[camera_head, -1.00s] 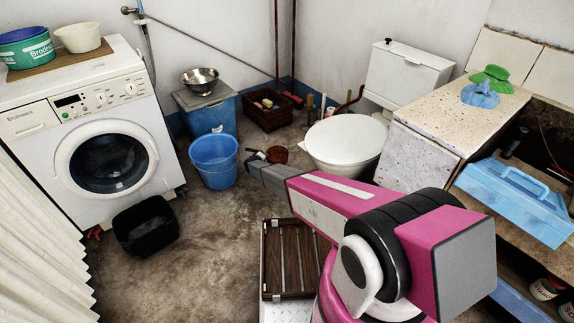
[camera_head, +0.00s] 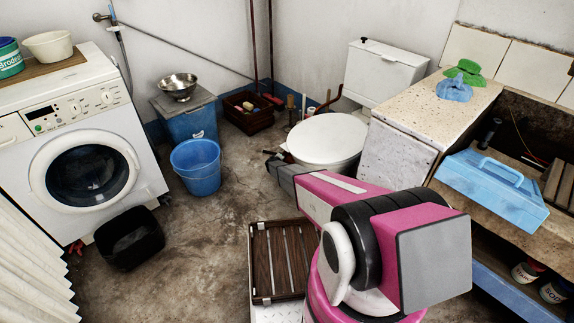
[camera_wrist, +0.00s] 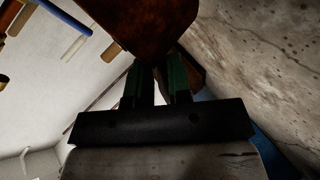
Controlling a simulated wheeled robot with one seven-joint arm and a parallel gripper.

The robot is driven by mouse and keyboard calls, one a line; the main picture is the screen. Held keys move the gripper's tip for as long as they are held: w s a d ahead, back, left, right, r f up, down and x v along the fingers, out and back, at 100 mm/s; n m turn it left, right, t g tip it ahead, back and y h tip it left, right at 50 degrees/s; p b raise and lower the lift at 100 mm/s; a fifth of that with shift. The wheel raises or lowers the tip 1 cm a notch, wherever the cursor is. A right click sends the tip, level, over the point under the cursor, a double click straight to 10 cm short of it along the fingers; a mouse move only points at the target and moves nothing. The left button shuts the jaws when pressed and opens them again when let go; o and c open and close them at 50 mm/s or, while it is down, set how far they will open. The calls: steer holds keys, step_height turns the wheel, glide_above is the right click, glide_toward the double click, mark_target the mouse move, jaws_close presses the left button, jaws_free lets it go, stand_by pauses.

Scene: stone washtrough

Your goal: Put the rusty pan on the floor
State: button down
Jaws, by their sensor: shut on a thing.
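The rusty pan (camera_wrist: 140,22) is a dark red-brown shape at the top of the wrist view, just beyond my fingers and cut off by the frame. My gripper (camera_wrist: 160,75) is shut on it, with two green-sided fingers close together; the exact grip point is dark and unclear. In the head view my gripper (camera_head: 271,157) is above the floor (camera_head: 215,225), left of the white toilet. There the pan is mostly or wholly hidden behind my wrist. I cannot tell its height above the floor.
A blue bucket (camera_head: 197,171) and black basin (camera_head: 129,242) stand left. The toilet (camera_head: 325,137) is close right of my gripper. A brown crate (camera_head: 243,119) and several upright handles are behind. A slatted wooden board (camera_head: 260,278) lies in front. Bare floor lies between bucket and board.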

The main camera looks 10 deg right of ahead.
steer(key=w+d+f, duration=0.2)
steer(key=d, duration=0.1)
steer(key=shift+w+d+f, duration=0.2)
steer(key=shift+d+f, duration=0.05)
steer(key=shift+d, duration=0.05)
steer(key=shift+f, duration=2)
steer(key=shift+f, duration=0.1)
steer(key=c, duration=1.1)
jaws_free()
steer(key=shift+o, duration=0.2)
steer(key=v, duration=1.2)
